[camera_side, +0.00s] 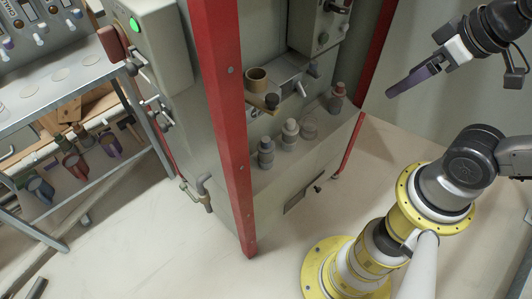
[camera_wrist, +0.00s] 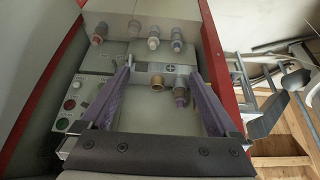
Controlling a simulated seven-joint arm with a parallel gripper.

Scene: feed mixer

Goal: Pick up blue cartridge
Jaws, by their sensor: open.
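Several small cartridges stand on the lower ledge of the grey machine. The one nearest the camera in the side view is dark grey-blue and seems to be the blue cartridge (camera_side: 266,152); it appears at the right end of the row in the wrist view (camera_wrist: 176,40). Colours are dull, so I cannot be certain. My gripper (camera_side: 392,92) hangs in the air right of the machine, well apart from the cartridges. In the wrist view its purple fingers (camera_wrist: 163,88) are spread wide with nothing held between them.
A brown cup (camera_side: 256,79) and a dark-tipped piece (camera_side: 271,101) sit on a higher shelf. A red post (camera_side: 222,120) stands at the machine's front corner. A control box (camera_side: 320,20) juts out above the ledge. A metal table (camera_side: 65,85) stands left.

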